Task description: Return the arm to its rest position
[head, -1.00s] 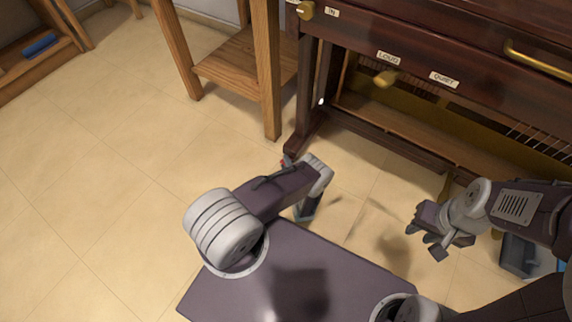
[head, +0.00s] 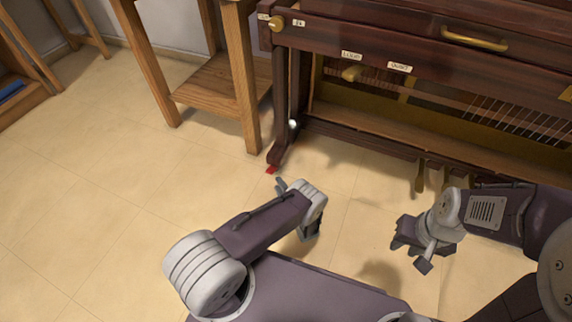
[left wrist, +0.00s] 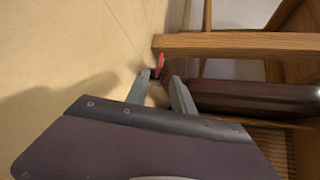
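My left arm is folded low over my base in the head view. Its gripper (left wrist: 159,92) shows in the left wrist view with its two grey fingers apart and nothing held between them. In the head view the left gripper is mostly hidden behind its wrist. My right gripper (head: 424,248) hangs over the floor in front of the piano, right of the left arm. I see nothing held in it, but its finger opening is unclear.
The dark wooden piano (head: 330,38) stands ahead, with pedals (head: 420,177) below. A small red object (head: 271,169) lies by its left leg. A wooden stand (head: 215,88) is left of it. The tiled floor (head: 110,200) at left is clear.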

